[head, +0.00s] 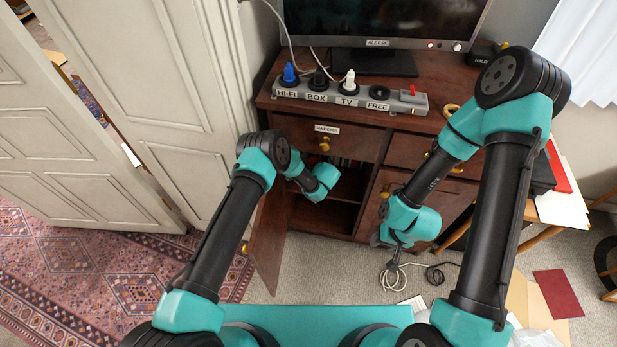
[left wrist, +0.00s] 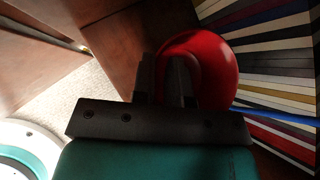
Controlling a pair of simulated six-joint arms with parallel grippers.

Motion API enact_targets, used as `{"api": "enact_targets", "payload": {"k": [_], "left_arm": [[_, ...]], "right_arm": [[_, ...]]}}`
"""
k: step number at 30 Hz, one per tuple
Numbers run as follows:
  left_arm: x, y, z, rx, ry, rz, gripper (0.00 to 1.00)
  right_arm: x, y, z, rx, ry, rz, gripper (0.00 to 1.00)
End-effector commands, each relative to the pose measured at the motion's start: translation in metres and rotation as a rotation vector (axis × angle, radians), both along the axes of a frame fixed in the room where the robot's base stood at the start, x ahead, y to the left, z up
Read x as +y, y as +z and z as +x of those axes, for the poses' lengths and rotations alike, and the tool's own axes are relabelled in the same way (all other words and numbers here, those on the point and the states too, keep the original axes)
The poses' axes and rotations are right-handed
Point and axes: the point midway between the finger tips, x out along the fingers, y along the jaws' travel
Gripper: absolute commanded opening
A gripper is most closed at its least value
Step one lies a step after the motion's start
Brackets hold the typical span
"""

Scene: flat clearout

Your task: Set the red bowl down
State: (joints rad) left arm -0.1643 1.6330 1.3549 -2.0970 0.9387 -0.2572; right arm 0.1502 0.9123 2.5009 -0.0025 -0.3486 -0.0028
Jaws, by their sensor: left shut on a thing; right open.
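The red bowl (left wrist: 212,62) shows in the left wrist view, seen from close by. My left gripper (left wrist: 176,75) is shut on it, with the fingers at its near left side. In the head view my left arm reaches into the open cupboard, and its fingers and the bowl are hidden there. Whether the bowl touches a surface underneath cannot be told. My right gripper (head: 388,250) hangs open and empty in front of the cabinet's right door, pointing down.
A row of thin coloured spines (left wrist: 275,65) stands close to the bowl. The open cupboard door (head: 267,240) is beside my left arm. A power strip (head: 350,96) and a screen stand on the cabinet top (head: 440,125). A cable (head: 398,282) lies on the carpet.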

Motion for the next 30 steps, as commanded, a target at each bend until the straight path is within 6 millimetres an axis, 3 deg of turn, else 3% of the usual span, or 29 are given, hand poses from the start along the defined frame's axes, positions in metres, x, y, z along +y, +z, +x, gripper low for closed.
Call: {"api": "enact_targets", "payload": {"k": [7, 20, 21, 28, 30], "left_arm": [[0.001, -0.032, -0.001, 0.0, 0.001, 0.0, 0.0], [0.0, -0.037, -0.001, -0.001, 0.001, -0.001, 0.0], [0.0, -0.037, -0.001, 0.0, 0.001, 0.0, 0.17], [0.0, -0.037, -0.001, 0.001, 0.001, -0.001, 0.39], [0.0, -0.037, -0.001, 0.001, 0.001, -0.001, 0.4]], "right_arm": [[0.0, 0.0, 0.0, 0.0, 0.0, 0.0, 0.43], [0.0, 0.0, 0.0, 0.0, 0.0, 0.0, 0.43], [0.0, 0.0, 0.0, 0.0, 0.0, 0.0, 0.43], [0.0, 0.0, 0.0, 0.0, 0.0, 0.0, 0.43], [0.0, 0.0, 0.0, 0.0, 0.0, 0.0, 0.43]]}}
